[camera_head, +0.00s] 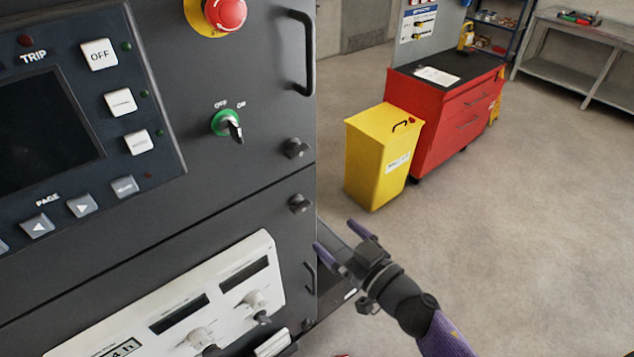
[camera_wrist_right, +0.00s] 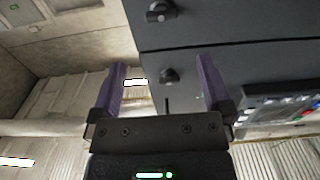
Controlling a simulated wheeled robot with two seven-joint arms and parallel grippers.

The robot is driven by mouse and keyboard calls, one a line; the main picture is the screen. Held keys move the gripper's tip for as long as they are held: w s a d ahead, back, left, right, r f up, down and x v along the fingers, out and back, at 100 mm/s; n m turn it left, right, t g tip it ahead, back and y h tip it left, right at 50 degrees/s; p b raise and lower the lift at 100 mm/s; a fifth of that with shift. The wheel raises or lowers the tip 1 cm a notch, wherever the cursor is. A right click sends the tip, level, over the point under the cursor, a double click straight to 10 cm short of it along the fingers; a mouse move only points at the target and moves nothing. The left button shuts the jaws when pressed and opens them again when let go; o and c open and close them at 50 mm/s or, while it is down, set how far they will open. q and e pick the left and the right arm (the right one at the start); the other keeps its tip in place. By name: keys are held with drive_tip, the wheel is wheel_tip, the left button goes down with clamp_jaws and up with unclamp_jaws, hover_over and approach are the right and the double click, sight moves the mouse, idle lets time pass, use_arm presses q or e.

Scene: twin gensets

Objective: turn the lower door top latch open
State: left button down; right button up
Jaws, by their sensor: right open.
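The lower door top latch (camera_head: 301,203) is a small dark knob at the right edge of the lower dark cabinet door, just below the seam. It also shows at the top of the right wrist view (camera_wrist_right: 160,10), which appears upside down. My right gripper (camera_head: 335,237) is open and empty, to the right of and below this latch in the head view, apart from it. In the right wrist view the upper door's bottom latch (camera_wrist_right: 170,77) appears between the open fingers (camera_wrist_right: 160,65). My left gripper is not in view.
The upper door carries a vertical handle (camera_head: 308,52), a green switch (camera_head: 227,123) and a red button (camera_head: 226,12). A white meter panel (camera_head: 180,305) is on the lower door. A yellow bin (camera_head: 378,160) and red cabinet (camera_head: 450,125) stand behind; the floor at right is clear.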

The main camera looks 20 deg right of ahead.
sight(304, 208)
drive_tip(key=x, duration=0.9)
drive_tip(key=shift+s+a+f, duration=0.1)
drive_tip(key=shift+a+f, duration=0.05)
drive_tip(key=shift+f, duration=0.1)
drive_tip(key=c, duration=1.3)
